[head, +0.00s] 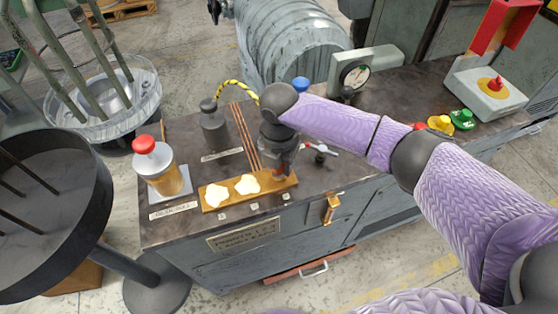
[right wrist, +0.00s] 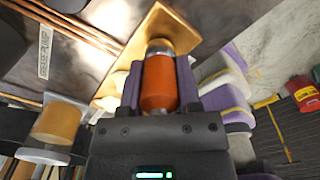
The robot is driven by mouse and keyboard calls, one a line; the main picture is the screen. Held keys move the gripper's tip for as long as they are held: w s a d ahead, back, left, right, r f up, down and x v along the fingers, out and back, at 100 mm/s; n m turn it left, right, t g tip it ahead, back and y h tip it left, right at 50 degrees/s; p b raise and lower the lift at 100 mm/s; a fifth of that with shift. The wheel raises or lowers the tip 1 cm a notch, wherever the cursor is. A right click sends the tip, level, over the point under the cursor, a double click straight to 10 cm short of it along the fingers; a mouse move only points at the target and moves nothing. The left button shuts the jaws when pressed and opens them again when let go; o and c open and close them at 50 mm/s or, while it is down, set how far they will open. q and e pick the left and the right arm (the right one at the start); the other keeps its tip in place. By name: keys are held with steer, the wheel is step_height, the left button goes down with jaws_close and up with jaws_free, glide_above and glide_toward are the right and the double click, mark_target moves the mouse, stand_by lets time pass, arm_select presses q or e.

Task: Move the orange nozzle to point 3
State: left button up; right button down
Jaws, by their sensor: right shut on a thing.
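The orange nozzle (right wrist: 158,82), with a grey metal end, sits between the fingers of my right gripper (right wrist: 158,90) in the right wrist view. The gripper is shut on it. In the head view my right gripper (head: 281,168) points down over the right end of a yellow-brown board (head: 232,198), and mostly hides the nozzle. The board also shows in the right wrist view (right wrist: 150,25), beyond the nozzle's grey end. I cannot tell whether the nozzle touches the board. Two white patches (head: 247,184) lie on its left and middle parts. Small tags along its front are unreadable. My left gripper is not in view.
A red-capped amber jar (head: 160,170) stands left of the board. A dark bottle (head: 213,126) and copper rods (head: 246,135) are behind it. A red-handled valve (head: 320,148) is close on the right. A gauge (head: 354,75) and buttons (head: 440,124) are farther right.

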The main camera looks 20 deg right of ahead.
steer(key=shift+f, duration=0.15)
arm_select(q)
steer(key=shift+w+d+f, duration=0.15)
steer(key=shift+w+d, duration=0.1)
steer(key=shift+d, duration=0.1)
arm_select(e)
steer(key=shift+f, duration=0.1)
